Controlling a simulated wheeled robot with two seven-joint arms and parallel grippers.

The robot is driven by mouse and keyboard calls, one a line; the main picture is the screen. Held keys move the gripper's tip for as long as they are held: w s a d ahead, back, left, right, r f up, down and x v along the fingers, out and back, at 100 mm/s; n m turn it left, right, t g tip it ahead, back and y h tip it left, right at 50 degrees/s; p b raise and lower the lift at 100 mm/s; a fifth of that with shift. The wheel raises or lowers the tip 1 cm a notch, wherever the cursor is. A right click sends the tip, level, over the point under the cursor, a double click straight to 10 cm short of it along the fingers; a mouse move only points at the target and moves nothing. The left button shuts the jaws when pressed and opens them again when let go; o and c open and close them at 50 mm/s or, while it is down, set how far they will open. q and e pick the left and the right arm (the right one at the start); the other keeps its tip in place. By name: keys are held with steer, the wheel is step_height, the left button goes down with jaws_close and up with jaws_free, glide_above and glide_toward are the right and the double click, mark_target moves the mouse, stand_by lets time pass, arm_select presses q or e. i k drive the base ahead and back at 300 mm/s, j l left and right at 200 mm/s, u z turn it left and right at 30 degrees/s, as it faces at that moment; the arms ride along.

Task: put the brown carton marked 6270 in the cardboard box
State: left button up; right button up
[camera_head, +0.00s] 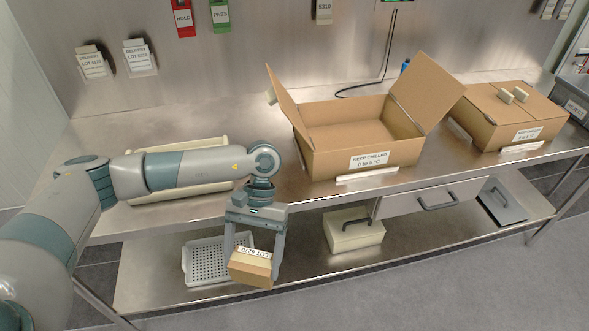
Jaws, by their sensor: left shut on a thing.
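A small brown carton (250,270) with a white label hangs in my left gripper (252,252). The label appears upside down, and its number is too small to read surely. My left gripper points down and is shut on the carton, in front of the table's front edge. The open cardboard box (325,163) stands on the table to the right of the gripper and farther back. Its flaps are spread and its inside looks empty. It bears a label "KEEP CHILLED". My right gripper is not in view.
A closed cardboard box (485,135) stands at the right of the table. A pale tray (150,198) lies behind my left arm. The lower shelf holds a perforated basket (197,262) and a pale lidded box (350,235). Tags hang on the back wall.

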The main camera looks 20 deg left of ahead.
mark_target(350, 142)
steer(key=i+l+u, duration=0.1)
steer(key=l, duration=0.3)
steer(key=i+l, duration=0.2)
steer(key=l, duration=0.25)
steer(key=i+l+u, duration=0.15)
steer(key=l, duration=0.25)
steer(key=i+l+u, duration=0.1)
steer(key=l, duration=0.35)
steer(key=i+l+u, duration=0.1)
steer(key=l, duration=0.35)
steer(key=i+l, duration=0.1)
steer(key=l, duration=0.35)
steer(key=u, duration=0.05)
